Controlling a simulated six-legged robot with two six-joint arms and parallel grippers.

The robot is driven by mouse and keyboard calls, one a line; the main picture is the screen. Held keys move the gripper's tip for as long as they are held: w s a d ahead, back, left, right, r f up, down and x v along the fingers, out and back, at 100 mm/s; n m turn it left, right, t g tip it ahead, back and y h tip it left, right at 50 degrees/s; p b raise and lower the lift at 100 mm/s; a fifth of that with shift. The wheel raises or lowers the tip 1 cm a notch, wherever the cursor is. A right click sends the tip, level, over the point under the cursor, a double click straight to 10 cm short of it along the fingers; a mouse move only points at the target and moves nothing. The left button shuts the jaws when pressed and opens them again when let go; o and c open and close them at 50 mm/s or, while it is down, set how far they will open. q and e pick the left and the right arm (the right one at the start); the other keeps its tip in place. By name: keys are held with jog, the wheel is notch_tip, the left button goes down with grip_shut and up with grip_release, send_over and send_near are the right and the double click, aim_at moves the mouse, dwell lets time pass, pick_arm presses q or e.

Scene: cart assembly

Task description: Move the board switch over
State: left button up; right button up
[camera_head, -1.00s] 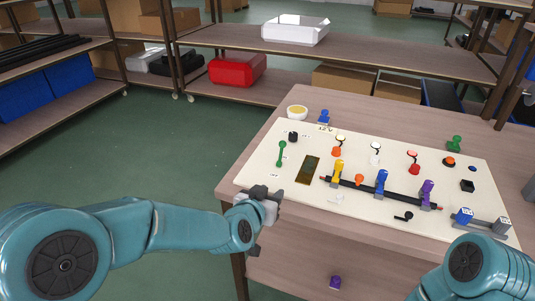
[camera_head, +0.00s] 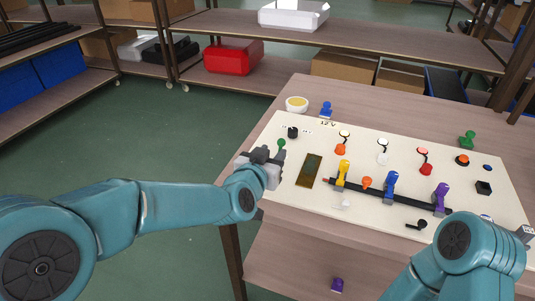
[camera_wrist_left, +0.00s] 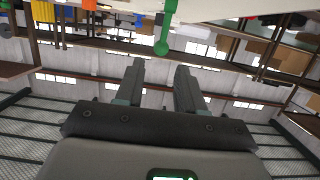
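The white board (camera_head: 300,200) lies on the table and carries several coloured parts. A green bar with round ends (camera_head: 282,143) is at its left edge, mostly hidden behind my left gripper in the head view. In the left wrist view the green bar (camera_wrist_left: 164,32) hangs just beyond the fingertips, not between them. My left gripper (camera_head: 268,152) is beside the board's left edge, and its fingers (camera_wrist_left: 158,72) are apart and empty. A small black lever (camera_head: 416,224) is near the board's front edge. I cannot tell which part is the board switch.
A black bar with yellow (camera_head: 343,172), blue (camera_head: 390,186) and purple (camera_head: 440,196) clips crosses the board. A yellow-filled bowl (camera_head: 297,104) and a blue piece (camera_head: 326,109) stand behind it. A purple piece (camera_head: 337,285) lies on the lower shelf.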

aim_at(280, 144)
pick_arm(q)
jog(key=p+x, duration=0.1)
jog(key=x, duration=0.6)
jog(key=shift+a, duration=0.1)
jog(key=c, duration=0.6)
jog(key=shift+s, duration=0.2)
jog(key=shift+v, duration=0.8)
